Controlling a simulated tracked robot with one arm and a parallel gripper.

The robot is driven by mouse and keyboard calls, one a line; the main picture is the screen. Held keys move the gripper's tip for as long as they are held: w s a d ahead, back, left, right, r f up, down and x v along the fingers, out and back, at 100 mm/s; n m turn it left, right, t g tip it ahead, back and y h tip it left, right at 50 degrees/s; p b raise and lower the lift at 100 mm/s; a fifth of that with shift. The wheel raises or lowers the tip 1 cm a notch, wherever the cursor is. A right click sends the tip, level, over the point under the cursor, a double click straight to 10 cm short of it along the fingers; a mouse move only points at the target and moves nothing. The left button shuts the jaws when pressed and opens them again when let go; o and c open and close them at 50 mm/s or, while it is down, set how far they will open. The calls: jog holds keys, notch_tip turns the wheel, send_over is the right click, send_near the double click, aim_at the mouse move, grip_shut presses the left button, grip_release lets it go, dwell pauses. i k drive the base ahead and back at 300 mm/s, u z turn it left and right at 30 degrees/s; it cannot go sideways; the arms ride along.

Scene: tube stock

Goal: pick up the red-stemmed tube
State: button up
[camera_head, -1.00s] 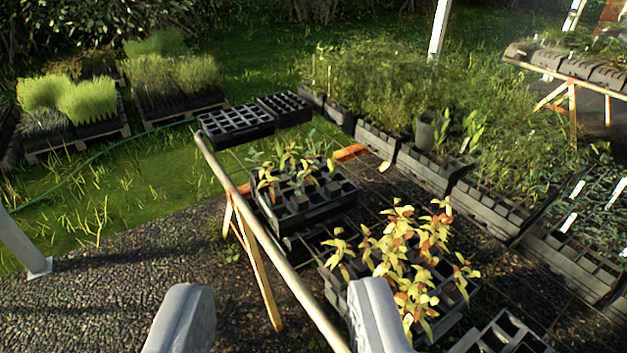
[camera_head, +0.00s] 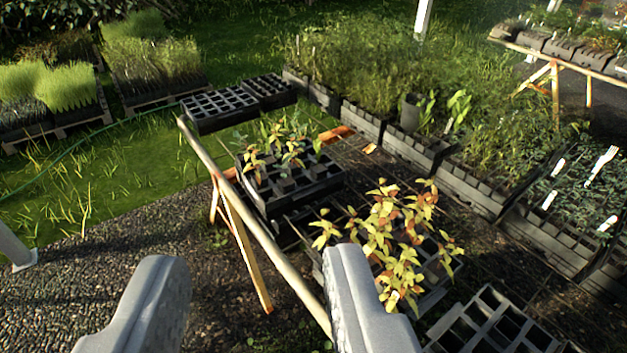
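My gripper (camera_head: 255,258) is open and empty, its two grey fingers apart at the bottom of the view, above the ground and a pole. Yellow-orange leafy seedlings (camera_head: 385,240) stand in a dark cell tray (camera_head: 430,300) to the right of and beyond the right finger, which may cover part of that tray. A smaller group of similar seedlings with some green ones (camera_head: 282,145) stands in a raised dark tray (camera_head: 300,193) farther back. I cannot make out stem colours, so I cannot tell which plant is the red-stemmed tube.
A wooden rail (camera_head: 235,205) on orange trestle legs (camera_head: 247,252) runs along the left of the trays. Empty cell trays lie at the back (camera_head: 220,106) and bottom right (camera_head: 490,318). Crates of green plants (camera_head: 470,185) line the right. Gravel (camera_head: 110,265) lies open at left.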

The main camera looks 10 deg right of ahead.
aim_at(295, 167)
jog(key=u, duration=0.35)
jog(key=i, duration=0.65)
jog(key=u, duration=0.5)
jog(key=i, duration=1.3)
jog(key=z, duration=0.65)
jog(key=i, duration=0.65)
jog(key=z, duration=0.5)
